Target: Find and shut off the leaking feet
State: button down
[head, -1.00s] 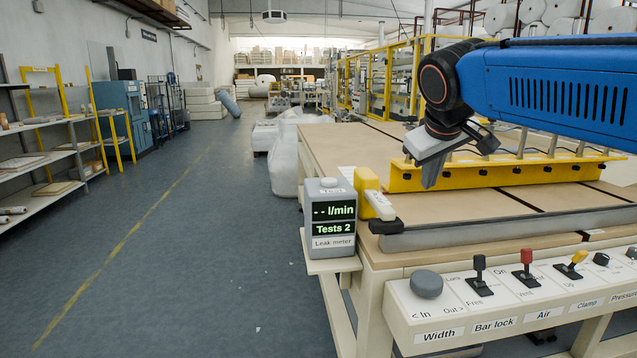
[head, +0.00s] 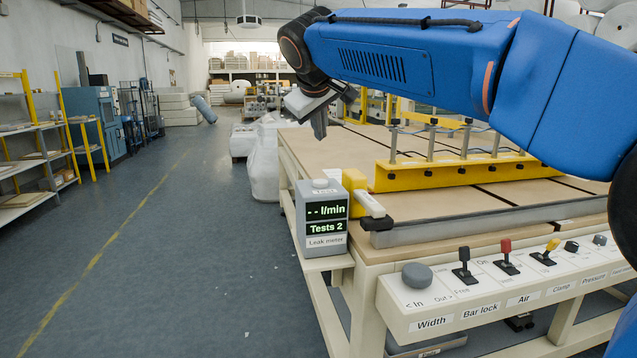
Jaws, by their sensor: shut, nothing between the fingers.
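The yellow bar (head: 450,175) stands on the table, with several upright metal rods, blue hoses and small black knobs along its front. I cannot tell which foot leaks. The grey leak meter (head: 322,240) sits on a small shelf at the table's left corner, its green display reading "- - l/min" and "Tests 2". A yellow block with a white handle-like piece (head: 370,204) is beside it. My gripper (head: 320,130) is shut and empty, pointing down above and behind the meter, apart from it. My blue arm hides part of the background.
A metal rail (head: 480,226) crosses the table front. The left aisle is open; shelves line the wall.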

aim_at(320, 183)
jog(key=shift+f, duration=0.1)
jog(key=shift+f, duration=4.3)
jog(key=shift+f, duration=0.25)
jog(key=shift+f, duration=0.2)
jog(key=shift+f, duration=0.5)
jog(key=shift+r, duration=0.95)
jog(key=shift+r, duration=2.5)
